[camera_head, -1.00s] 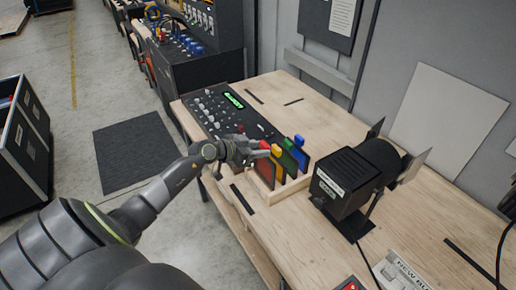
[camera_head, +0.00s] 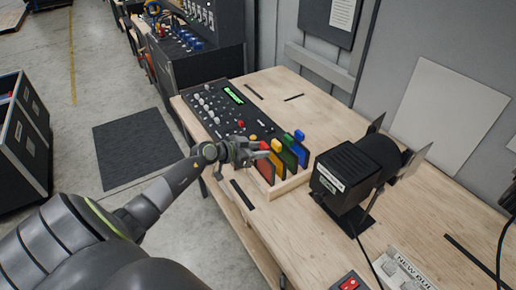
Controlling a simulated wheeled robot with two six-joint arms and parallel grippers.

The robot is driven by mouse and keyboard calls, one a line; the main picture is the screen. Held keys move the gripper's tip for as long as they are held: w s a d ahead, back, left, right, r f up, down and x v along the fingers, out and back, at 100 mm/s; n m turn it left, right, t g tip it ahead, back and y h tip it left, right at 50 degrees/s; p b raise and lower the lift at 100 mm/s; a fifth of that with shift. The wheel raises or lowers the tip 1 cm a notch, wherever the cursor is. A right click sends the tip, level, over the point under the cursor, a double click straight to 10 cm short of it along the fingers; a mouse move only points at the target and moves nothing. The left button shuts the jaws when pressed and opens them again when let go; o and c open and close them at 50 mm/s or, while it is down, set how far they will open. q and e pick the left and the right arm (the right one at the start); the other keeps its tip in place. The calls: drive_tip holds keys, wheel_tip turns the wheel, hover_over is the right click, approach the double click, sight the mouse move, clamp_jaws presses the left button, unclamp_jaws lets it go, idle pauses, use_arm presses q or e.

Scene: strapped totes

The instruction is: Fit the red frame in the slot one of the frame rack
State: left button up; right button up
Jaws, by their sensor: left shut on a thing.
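The red frame (camera_head: 266,170) is a thin upright plate with a red tab on top. My left gripper (camera_head: 261,150) is shut on it at the tab. The frame stands at the near left end of the wooden frame rack (camera_head: 291,184), its lower edge down at the rack. I cannot tell how deep it sits in the slot. The yellow frame (camera_head: 279,162), the green frame (camera_head: 289,157) and the blue frame (camera_head: 302,152) stand beside it in a row. My right gripper is not in view.
A black mixer panel (camera_head: 214,108) with knobs and a green display lies behind the rack. A black lamp (camera_head: 345,177) stands close to its right. Bare tabletop (camera_head: 300,222) lies before the rack.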

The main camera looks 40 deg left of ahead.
use_arm(q)
drive_tip(key=shift+f, duration=0.55)
drive_tip(key=o, duration=1.3)
drive_tip(key=shift+c, duration=0.2)
drive_tip(key=shift+s, duration=0.1)
drive_tip(key=b+v, duration=0.2)
drive_tip(key=v, duration=1.5)
drive_tip(key=shift+a+r, duration=0.1)
drive_tip(key=shift+a, duration=0.1)
